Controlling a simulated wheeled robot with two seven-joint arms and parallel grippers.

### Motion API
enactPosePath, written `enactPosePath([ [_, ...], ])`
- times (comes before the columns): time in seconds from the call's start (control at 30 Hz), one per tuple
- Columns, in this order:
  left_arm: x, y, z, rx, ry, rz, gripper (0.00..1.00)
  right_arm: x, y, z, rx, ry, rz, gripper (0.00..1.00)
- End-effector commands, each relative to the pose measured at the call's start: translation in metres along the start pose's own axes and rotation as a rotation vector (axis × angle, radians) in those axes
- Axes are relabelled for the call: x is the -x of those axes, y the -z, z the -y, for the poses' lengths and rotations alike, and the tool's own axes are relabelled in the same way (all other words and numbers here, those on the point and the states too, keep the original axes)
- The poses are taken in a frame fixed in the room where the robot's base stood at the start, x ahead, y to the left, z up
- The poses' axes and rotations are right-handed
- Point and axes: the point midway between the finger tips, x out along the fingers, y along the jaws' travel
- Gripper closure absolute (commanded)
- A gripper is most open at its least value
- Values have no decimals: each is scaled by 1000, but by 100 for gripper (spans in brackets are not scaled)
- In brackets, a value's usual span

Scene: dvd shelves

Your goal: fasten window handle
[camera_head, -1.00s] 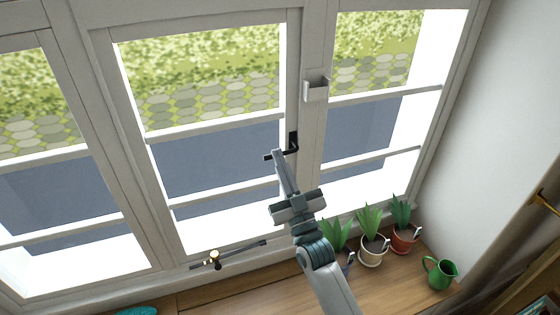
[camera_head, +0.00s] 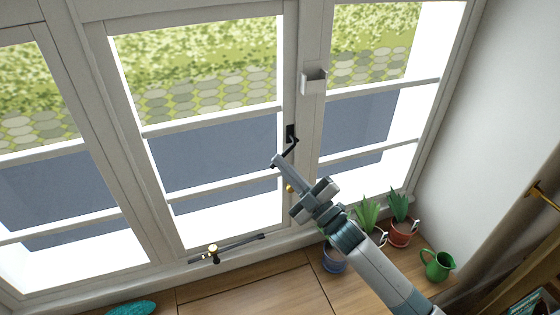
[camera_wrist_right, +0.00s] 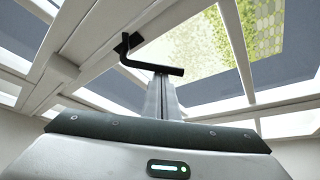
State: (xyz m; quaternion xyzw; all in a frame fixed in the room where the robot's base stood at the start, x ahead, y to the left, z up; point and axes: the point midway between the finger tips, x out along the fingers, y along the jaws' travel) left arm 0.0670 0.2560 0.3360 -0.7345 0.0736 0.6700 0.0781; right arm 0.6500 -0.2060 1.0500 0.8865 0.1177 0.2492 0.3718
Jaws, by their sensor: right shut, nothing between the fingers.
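The black window handle (camera_head: 291,142) is mounted on the white frame post between the middle and right panes. Its lever slants down and to the left in the head view. My right gripper (camera_head: 276,160) is shut and empty, with its fingertips at the lever's lower end. In the right wrist view, the handle (camera_wrist_right: 150,67) is a bent black bar, and the shut fingers (camera_wrist_right: 163,90) reach up to its free end. They appear to touch it, but the exact contact is hard to tell. My left gripper is not in view.
A dark window stay with a brass knob (camera_head: 213,249) lies along the lower frame. Potted plants, including one in a red pot (camera_head: 400,233), and a green jug (camera_head: 437,265) stand on the wooden sill (camera_head: 262,291). A white catch (camera_head: 314,81) sits above the handle.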

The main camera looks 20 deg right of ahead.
Motion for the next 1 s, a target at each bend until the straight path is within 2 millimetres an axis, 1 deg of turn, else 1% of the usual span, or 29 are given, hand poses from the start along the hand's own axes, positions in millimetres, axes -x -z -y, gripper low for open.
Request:
enactPosePath([
  [0.4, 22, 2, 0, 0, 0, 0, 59, 12, -20, -6, 346, 204, 0, 100],
  [0.6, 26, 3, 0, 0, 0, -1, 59, 17, -30, -8, 488, 289, 0, 100],
  [1.0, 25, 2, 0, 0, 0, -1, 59, 23, -40, -14, 477, 282, 1, 100],
])
